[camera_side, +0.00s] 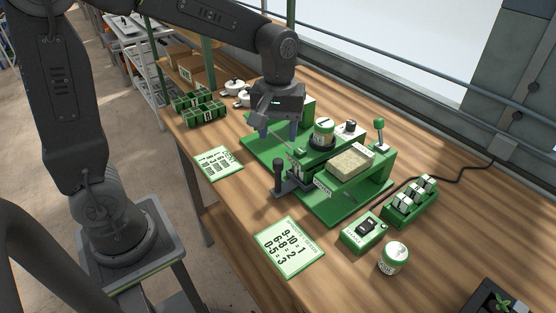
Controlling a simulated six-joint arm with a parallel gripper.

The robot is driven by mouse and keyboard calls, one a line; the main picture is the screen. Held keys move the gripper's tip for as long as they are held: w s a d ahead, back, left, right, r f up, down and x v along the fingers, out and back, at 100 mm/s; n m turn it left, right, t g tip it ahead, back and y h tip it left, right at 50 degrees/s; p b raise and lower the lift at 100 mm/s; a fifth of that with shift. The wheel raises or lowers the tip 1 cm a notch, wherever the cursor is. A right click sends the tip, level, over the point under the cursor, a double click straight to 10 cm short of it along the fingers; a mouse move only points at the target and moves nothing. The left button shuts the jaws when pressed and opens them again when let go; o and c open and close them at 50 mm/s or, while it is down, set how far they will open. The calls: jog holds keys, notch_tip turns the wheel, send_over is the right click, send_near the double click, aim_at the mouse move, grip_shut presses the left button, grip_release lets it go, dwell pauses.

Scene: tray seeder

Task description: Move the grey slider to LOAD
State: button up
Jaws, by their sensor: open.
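The green tray seeder (345,200) stands on the wooden bench. A dark grey slider (279,178) with an upright knob sits at its near left corner, on a flat grey foot. A small white label (322,189) is on the machine's front edge, too small to read, so I cannot tell which position is LOAD. My gripper (278,134) is open and points down over the left part of the machine, behind the slider and apart from it. Nothing shows between its fingers. The gripper hides part of the machine behind it.
A switch box (364,233), a white-lidded jar (394,258) and a rack (409,204) stand to the right. A numbered card (289,247) lies in front.

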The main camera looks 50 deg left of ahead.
aim_at(278, 160)
notch_tip(278, 160, down, 9)
jog(key=shift+r, duration=0.2)
jog(key=shift+c, duration=0.5)
grip_shut()
jog(key=shift+a, duration=0.1)
